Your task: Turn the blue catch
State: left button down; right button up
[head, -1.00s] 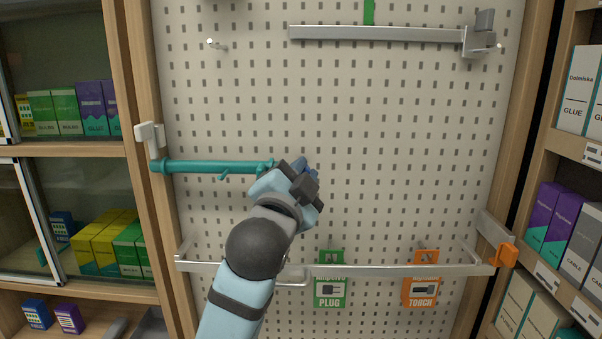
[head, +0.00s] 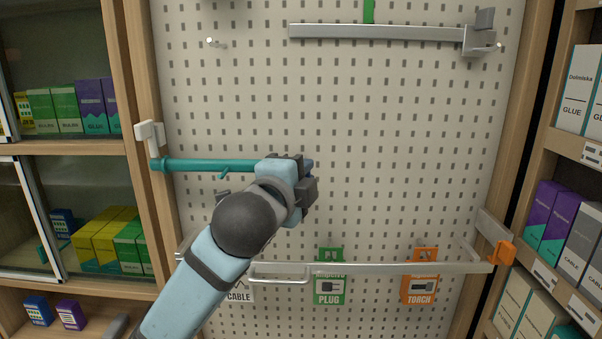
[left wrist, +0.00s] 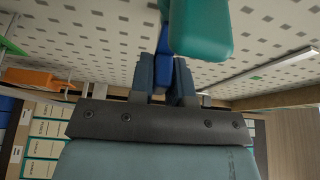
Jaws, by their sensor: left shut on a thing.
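A teal bar (head: 205,166) runs level from a white bracket on the left post across the pegboard. The blue catch (head: 310,163) is at the bar's right end, mostly hidden by my left gripper (head: 310,178). In the left wrist view the blue catch (left wrist: 163,66) shows between the two dark fingers of my left gripper (left wrist: 163,78), just beside the end of the teal bar (left wrist: 200,28). The left gripper is shut on the catch. How far the catch is turned cannot be told. My right gripper is not in view.
A metal rail (head: 370,269) with an orange end piece (head: 501,253) crosses low, before hanging plug (head: 328,285) and torch (head: 420,288) packs. A grey bar (head: 385,33) is mounted high. Shelves of boxes stand on both sides. The pegboard right of the gripper is clear.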

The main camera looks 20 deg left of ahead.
pick_arm(q)
jog(key=shift+a+r, duration=0.1)
jog(key=shift+r, duration=0.05)
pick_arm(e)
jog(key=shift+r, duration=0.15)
pick_arm(q)
jog(key=c, duration=1.2)
grip_release()
jog(key=shift+o, duration=0.4)
jog(key=shift+w, duration=0.1)
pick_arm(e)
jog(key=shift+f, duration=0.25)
pick_arm(q)
jog(key=s+a+b, duration=0.1)
jog(key=s+b, duration=1.2)
jog(key=b, duration=0.1)
jog(key=shift+s+a+f, duration=0.25)
jog(key=shift+s, duration=0.1)
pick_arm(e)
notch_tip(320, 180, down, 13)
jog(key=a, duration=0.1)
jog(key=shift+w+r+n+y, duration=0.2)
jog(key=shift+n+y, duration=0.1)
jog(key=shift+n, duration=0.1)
